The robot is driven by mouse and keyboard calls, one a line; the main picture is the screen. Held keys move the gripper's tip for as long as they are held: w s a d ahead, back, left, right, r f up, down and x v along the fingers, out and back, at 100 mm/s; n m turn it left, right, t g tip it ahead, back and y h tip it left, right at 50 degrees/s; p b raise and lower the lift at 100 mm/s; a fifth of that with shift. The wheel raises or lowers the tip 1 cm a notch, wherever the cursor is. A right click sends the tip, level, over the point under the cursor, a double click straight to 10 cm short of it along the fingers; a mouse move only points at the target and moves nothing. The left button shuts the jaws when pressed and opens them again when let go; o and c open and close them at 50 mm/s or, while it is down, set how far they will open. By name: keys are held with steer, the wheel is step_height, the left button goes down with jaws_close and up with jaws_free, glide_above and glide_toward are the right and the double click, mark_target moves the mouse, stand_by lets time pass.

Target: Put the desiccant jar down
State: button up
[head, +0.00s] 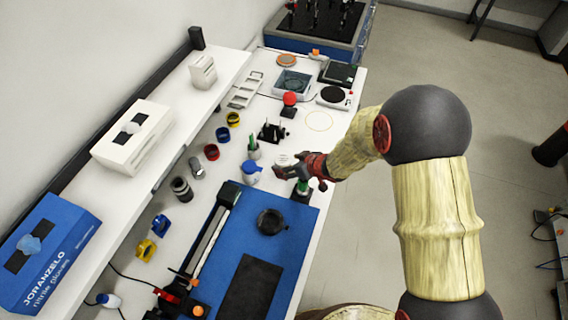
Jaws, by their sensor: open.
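My gripper (280,170) is open above the right part of the bench, just behind the blue mat. A white round-topped item (283,159) shows right beside its fingers, partly hidden by them; it may be the desiccant jar, but I cannot tell for sure, nor whether the fingers touch it. A blue-and-white container (251,170) stands upright just left of the fingers. A small green-and-dark item (302,188) shows below the gripper, partly covered by it.
The blue mat (300,225) holds a dark round dish (271,221) and a long rail device. A black rack (271,132) and a red-topped item (290,100) stand behind the gripper. A shelf with boxes runs along the left. Bare bench shows around the yellow ring outline (319,113).

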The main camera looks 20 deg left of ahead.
steer(key=x, duration=0.4)
steer(key=shift+w+f+b, duration=0.15)
steer(key=shift+f+b, duration=0.15)
steer(key=shift+b, duration=0.05)
steer(key=shift+c, duration=0.4)
steer(key=c, duration=1.1)
steer(key=shift+c, duration=1.3)
steer(key=shift+r, duration=0.1)
